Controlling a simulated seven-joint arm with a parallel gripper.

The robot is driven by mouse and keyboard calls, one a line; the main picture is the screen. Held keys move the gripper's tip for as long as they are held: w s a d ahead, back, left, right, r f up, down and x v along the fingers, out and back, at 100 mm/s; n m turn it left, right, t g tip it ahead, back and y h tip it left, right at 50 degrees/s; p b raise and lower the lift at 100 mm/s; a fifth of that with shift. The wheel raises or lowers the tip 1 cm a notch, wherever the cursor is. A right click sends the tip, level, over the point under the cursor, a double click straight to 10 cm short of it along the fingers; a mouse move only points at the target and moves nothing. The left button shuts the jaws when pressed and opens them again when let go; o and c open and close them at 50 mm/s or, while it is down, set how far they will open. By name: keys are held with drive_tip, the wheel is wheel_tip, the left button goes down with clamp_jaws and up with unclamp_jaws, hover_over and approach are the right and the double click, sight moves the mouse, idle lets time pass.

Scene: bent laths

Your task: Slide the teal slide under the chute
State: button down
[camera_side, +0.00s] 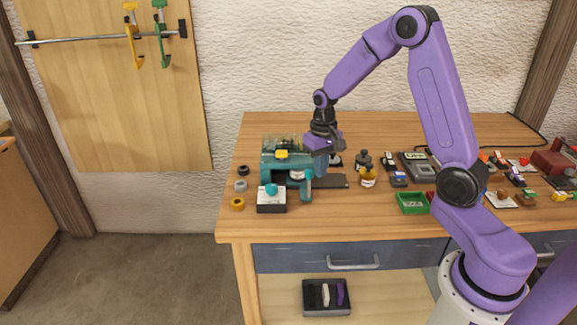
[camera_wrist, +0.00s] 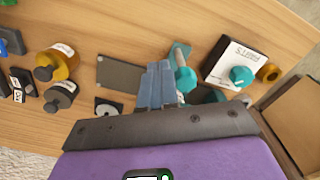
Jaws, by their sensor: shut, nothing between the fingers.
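A teal machine (camera_side: 268,163) with a clear top and a yellow part stands at the left of the bench. A teal piece (camera_side: 307,187) at its right front seems to be the slide; a teal bar with a round knob (camera_wrist: 186,80) shows in the wrist view. I cannot clearly tell the chute from the machine's body. My gripper (camera_side: 320,172) points down just right of the machine, its blue-grey fingers shut and empty. In the wrist view the fingers (camera_wrist: 156,82) are beside the teal bar; whether they touch it I cannot tell.
A grey plate (camera_side: 332,181) lies right of the machine. A labelled box with a teal knob (camera_wrist: 235,62) stands in front of it. Bottles (camera_side: 368,177), a green tray (camera_side: 411,203) and small parts lie to the right. Rings (camera_side: 238,204) lie left. The front bench strip is clear.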

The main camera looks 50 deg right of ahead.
drive_tip(key=shift+s+d, duration=0.1)
wheel_tip(320, 180, up, 6)
drive_tip(key=shift+s+d, duration=0.35)
idle(0.8)
drive_tip(key=shift+a, duration=0.1)
drive_tip(key=s+a+r+n, duration=0.3)
drive_tip(key=s+a+n, duration=0.4)
drive_tip(key=s+a, duration=0.55)
drive_tip(key=s+a+n, duration=0.2)
drive_tip(key=s+n, duration=0.6)
drive_tip(key=s, duration=0.8)
drive_tip(key=shift+n, duration=0.3)
